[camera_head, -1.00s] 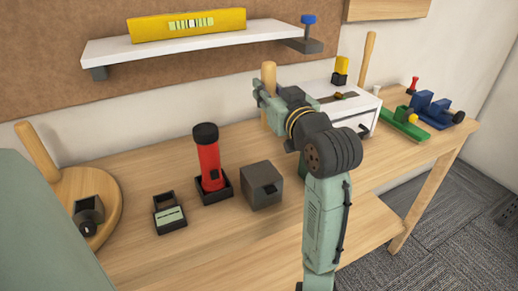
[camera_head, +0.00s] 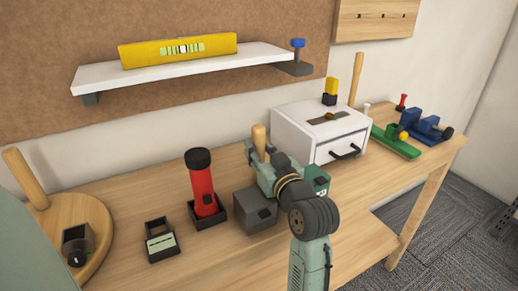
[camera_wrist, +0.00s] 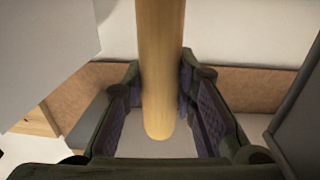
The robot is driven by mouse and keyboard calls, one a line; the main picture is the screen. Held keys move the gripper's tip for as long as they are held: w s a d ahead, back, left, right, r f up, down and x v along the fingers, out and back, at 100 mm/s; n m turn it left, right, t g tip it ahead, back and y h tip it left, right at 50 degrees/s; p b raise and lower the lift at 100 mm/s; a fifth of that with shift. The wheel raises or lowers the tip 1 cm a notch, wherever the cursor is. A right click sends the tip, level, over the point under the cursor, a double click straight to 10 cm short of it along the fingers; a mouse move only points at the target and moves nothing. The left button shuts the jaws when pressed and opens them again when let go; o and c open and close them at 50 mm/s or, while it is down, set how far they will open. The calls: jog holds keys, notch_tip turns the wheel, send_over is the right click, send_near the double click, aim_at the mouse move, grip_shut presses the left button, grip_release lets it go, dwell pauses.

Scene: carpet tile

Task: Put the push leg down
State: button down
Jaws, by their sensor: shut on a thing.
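A pale wooden rod (camera_head: 259,138), which looks like the push leg, stands up out of my gripper (camera_head: 256,158) in the head view. In the wrist view the rod (camera_wrist: 158,60) runs down between the two dark fingers of my gripper (camera_wrist: 160,110), and its rounded end shows. The gripper is shut on it. In the head view the gripper is just behind and above the grey box (camera_head: 250,213). The rod's lower part is hidden by the gripper, so I cannot tell whether it touches anything.
A red flashlight (camera_head: 203,188) stands in a black holder left of the grey box. A white drawer unit (camera_head: 300,130) stands behind to the right. A round wooden board (camera_head: 50,232) with a rod is at far left. Green and blue tools (camera_head: 397,143) lie right. A shelf (camera_head: 180,73) hangs above.

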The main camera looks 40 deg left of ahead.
aim_at(262, 153)
jog(key=shift+f, duration=0.1)
jog(key=shift+f, duration=0.15)
jog(key=c, duration=1.3)
grip_release()
jog(key=shift+r, duration=0.35)
jog(key=b+v, duration=0.1)
jog(key=v, duration=0.5)
jog(key=shift+d+f+b, duration=0.2)
jog(key=shift+b, duration=0.15)
jog(key=shift+f+b, duration=0.15)
jog(key=shift+b, duration=0.9)
jog(key=b, duration=0.3)
jog(key=shift+d, duration=0.2)
